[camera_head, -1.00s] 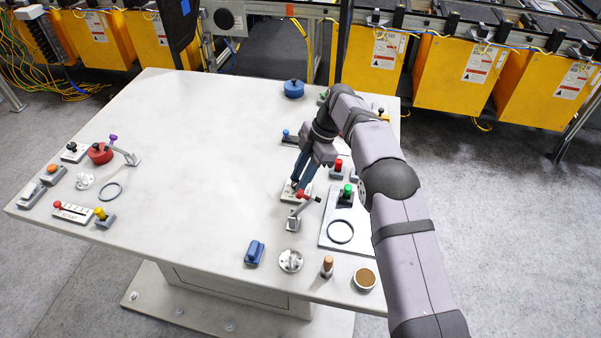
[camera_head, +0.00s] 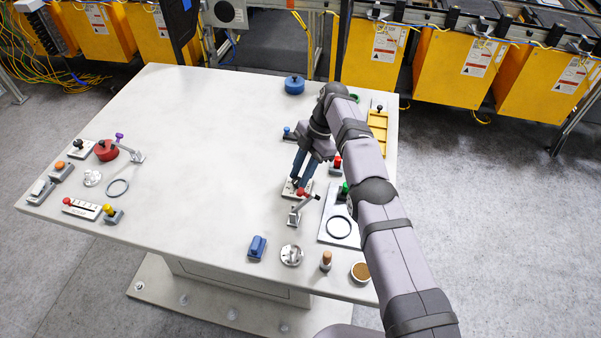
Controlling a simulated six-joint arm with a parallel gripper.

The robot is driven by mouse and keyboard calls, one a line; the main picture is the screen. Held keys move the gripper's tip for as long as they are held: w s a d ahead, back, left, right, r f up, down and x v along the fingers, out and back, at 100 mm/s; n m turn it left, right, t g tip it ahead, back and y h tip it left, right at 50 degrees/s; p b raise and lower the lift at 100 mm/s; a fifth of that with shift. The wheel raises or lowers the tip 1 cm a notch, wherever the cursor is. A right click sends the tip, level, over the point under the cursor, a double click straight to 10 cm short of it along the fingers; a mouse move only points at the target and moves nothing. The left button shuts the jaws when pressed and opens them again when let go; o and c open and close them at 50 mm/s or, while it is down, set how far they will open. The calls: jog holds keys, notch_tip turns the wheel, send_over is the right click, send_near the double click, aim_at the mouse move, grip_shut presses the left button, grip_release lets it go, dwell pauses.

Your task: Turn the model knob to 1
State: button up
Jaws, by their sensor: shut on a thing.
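My gripper (camera_head: 298,183) points down at the right part of the table, with its dark blue fingers close together. It is shut on the model knob, which is mostly hidden between the fingertips. The knob's light base plate (camera_head: 290,190) lies flat on the table under the fingertips. The marks on the plate are too small and too covered to read, so I cannot tell the knob's setting.
A grey panel (camera_head: 327,232) with a dark ring and a red-topped part (camera_head: 337,163) are close on the right. A blue block (camera_head: 257,247) lies nearer the front. The table's middle (camera_head: 200,170) is clear.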

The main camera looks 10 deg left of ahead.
jog(key=o, duration=1.1)
jog(key=shift+c, duration=0.2)
notch_tip(320, 180, up, 10)
jog(key=p, duration=0.8)
